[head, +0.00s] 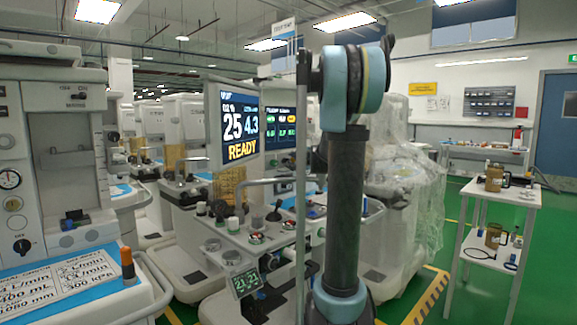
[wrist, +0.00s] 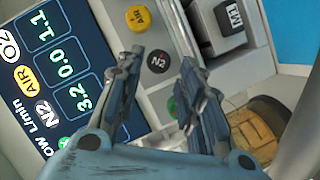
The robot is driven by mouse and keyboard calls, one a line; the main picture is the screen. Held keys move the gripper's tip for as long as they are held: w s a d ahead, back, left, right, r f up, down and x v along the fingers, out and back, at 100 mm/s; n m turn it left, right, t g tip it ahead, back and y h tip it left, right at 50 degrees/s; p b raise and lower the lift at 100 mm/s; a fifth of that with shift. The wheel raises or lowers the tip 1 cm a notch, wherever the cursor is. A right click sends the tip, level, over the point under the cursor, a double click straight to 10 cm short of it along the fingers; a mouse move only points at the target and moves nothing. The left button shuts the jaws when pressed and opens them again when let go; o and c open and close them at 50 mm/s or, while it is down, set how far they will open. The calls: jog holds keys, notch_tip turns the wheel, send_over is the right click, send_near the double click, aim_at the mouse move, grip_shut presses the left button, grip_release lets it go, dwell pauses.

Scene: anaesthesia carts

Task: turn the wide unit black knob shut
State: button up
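In the wrist view a round black knob (wrist: 158,62) marked N2 sits on a pale panel, between a yellow knob (wrist: 138,18) marked AIR and a green knob (wrist: 172,106). My gripper (wrist: 161,58) is open, with its two fingers on either side of the black knob in the picture. A gap shows between each fingertip and the knob, and I see no contact. The green knob is partly covered by the right finger. The head view does not show my gripper.
A dark flow display (wrist: 65,75) reading 1.1, 0.0 and 3.2 lies left of the knobs. A block marked M1 (wrist: 229,17) juts out at the right. In the head view, carts crowd the left; a white side table (head: 497,190) stands right, with green floor around it.

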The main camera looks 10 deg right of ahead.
aim_at(285, 161)
jog(key=shift+x, duration=1.7)
jog(key=c, duration=0.8)
jog(key=shift+a, duration=0.1)
